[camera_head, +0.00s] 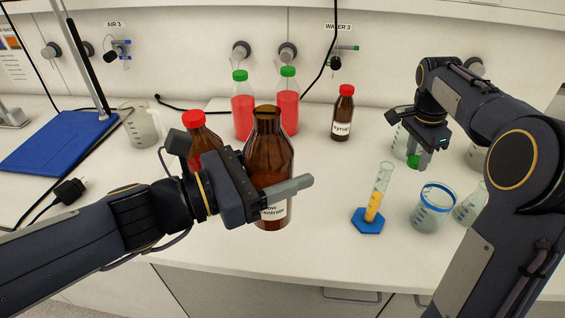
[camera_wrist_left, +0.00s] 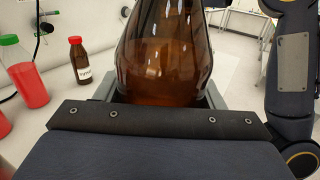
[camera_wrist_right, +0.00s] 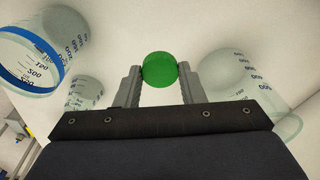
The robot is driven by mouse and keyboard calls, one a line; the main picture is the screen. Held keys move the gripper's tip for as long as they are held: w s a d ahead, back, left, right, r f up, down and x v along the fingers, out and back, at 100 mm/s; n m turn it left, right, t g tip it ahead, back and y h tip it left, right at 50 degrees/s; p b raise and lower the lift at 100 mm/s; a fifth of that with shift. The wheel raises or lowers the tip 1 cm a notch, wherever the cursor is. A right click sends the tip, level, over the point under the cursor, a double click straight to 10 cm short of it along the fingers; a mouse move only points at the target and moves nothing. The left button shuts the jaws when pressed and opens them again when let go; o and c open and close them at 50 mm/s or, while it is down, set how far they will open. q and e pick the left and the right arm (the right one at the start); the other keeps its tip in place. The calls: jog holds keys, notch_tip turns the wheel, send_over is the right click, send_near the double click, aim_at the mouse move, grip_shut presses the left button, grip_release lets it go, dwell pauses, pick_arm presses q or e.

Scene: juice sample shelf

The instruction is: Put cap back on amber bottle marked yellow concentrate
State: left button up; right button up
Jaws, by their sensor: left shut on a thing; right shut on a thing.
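The amber bottle (camera_head: 268,150) stands upright and uncapped, with a partly hidden label whose visible letters read "...ow ...centrate". My left gripper (camera_head: 292,187) is shut around its body; the bottle also fills the middle of the left wrist view (camera_wrist_left: 165,55). A green cap (camera_wrist_right: 160,68) is held between the fingertips of my right gripper (camera_wrist_right: 160,78). In the head view the cap (camera_head: 413,161) shows below my right gripper (camera_head: 420,158), to the right of the bottle and apart from it. The underside of the cap is hidden.
A graduated cylinder with yellow liquid (camera_head: 375,200) on a blue base and a blue-rimmed beaker (camera_head: 432,207) stand between the arms. Two red bottles with green caps (camera_head: 243,110), a syrup bottle (camera_head: 343,115) and a red-capped amber bottle (camera_head: 203,140) stand behind. More glassware surrounds the right gripper.

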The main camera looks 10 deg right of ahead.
pick_arm(q)
jog(key=o, duration=0.8)
jog(key=shift+c, duration=0.2)
jog(key=shift+r, duration=0.1)
jog(key=c, duration=0.9)
